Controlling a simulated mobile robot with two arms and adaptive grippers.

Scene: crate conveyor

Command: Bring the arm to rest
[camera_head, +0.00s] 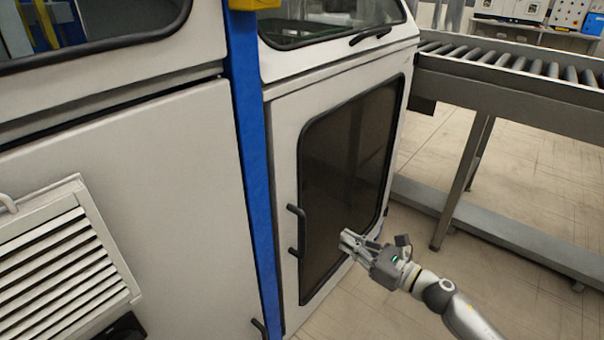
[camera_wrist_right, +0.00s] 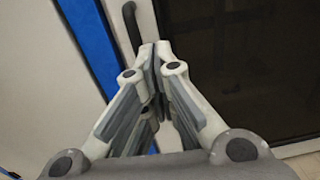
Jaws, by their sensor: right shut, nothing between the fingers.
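My right gripper (camera_head: 348,240) is in the lower right part of the head view, in front of the dark window panel of a pale machine cabinet. In the right wrist view, its two fingers (camera_wrist_right: 155,50) meet at the tips, shut with nothing between them. A black door handle (camera_head: 296,230) is just left of the fingertips in the head view. The handle also shows above the fingertips in the right wrist view (camera_wrist_right: 131,22). I cannot tell how far the fingertips are from the cabinet. My left gripper is not in view.
The pale cabinet (camera_head: 283,130) with a blue post (camera_head: 250,150) fills the left and middle. A white louvred vent (camera_head: 60,260) is at lower left. A roller conveyor (camera_head: 510,85) on metal legs stands at the right. Tiled floor (camera_head: 400,300) is clear around my right arm.

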